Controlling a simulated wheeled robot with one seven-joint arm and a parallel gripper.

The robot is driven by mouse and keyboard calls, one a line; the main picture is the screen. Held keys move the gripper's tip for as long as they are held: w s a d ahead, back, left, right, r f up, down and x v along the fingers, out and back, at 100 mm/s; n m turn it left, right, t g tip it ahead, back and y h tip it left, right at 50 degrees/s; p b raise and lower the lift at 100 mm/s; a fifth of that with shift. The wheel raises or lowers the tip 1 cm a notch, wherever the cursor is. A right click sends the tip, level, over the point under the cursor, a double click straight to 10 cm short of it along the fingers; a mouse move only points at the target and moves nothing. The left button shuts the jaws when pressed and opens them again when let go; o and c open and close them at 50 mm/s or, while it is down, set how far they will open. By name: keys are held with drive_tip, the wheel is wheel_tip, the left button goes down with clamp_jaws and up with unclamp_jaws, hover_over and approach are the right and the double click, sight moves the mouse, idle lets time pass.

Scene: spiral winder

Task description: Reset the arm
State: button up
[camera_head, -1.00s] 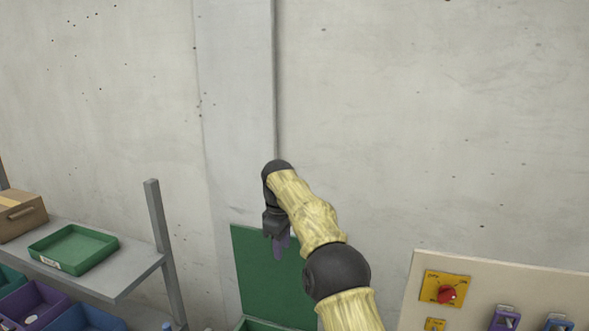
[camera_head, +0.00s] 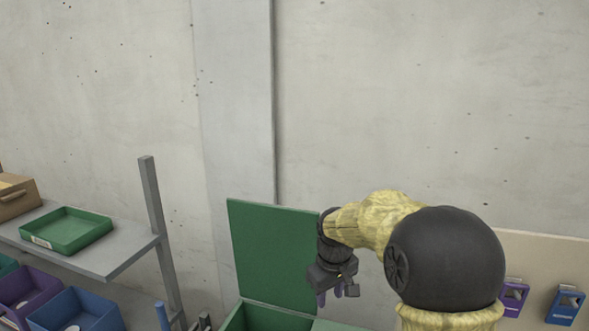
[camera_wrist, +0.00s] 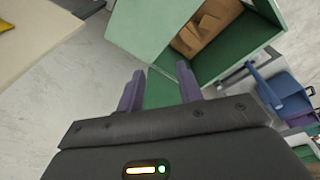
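My gripper (camera_head: 333,294) hangs at the end of my bent arm, pointing down, in the middle of the head view. It is in front of the raised green lid of a green box (camera_head: 240,318). In the wrist view its two purple fingers (camera_wrist: 160,92) stand well apart with nothing between them, so it is open and empty. The green box (camera_wrist: 235,62) shows beyond the fingers there, with brown cardboard-like pieces (camera_wrist: 205,27) inside.
At left, a grey shelf (camera_head: 110,262) holds a green tray (camera_head: 68,230) and a cardboard box (camera_head: 15,195). Purple and blue bins (camera_head: 75,308) stand below. A beige panel (camera_head: 540,255) with purple and blue holders (camera_head: 565,303) is at right, partly hidden by my arm. The wall is bare.

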drive_tip(key=s+d+f+m+b, duration=0.2)
drive_tip(key=s+f, duration=0.4)
drive_tip(key=s, duration=0.4)
drive_tip(key=s+d+f+m+b, duration=0.3)
drive_tip(key=s+d+f+m, duration=0.1)
drive_tip(key=s, duration=0.6)
wheel_tip(320, 180, down, 2)
drive_tip(key=shift+d+f+t+b, duration=0.25)
drive_tip(key=shift+d+t+b, duration=0.15)
drive_tip(key=shift+d, duration=0.1)
drive_tip(key=shift+w, duration=0.1)
